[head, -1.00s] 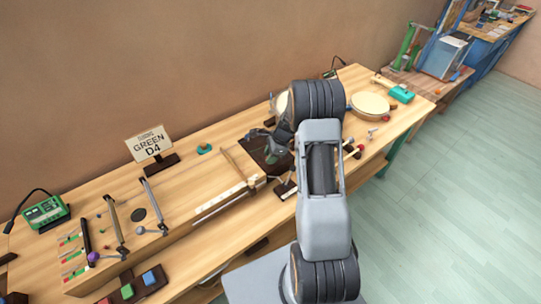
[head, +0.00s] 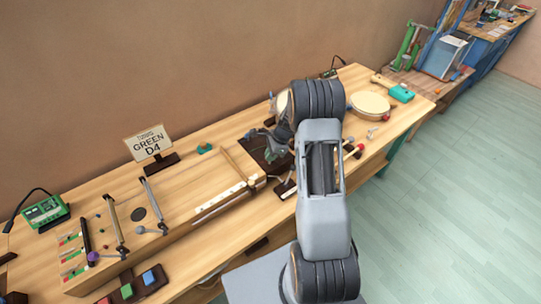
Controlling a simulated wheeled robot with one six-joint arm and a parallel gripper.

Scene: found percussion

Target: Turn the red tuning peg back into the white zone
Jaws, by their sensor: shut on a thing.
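The long wooden string box (head: 197,205) lies along the bench. Several small strips marked in red, white and green (head: 70,254) sit at its left end, beside dark levers. I cannot make out the red tuning peg surely. My gripper (head: 272,152) is low over the dark patch (head: 258,146) at the box's right end, far from those strips. It is partly hidden by my own wrist. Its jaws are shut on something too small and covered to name.
A sign reading GREEN D4 (head: 148,142) stands behind the box. A green meter (head: 45,212) is at far left. Colored buttons (head: 127,290) are at front left. A round drum (head: 370,104) and a red-headed mallet (head: 359,149) lie to the right of my arm.

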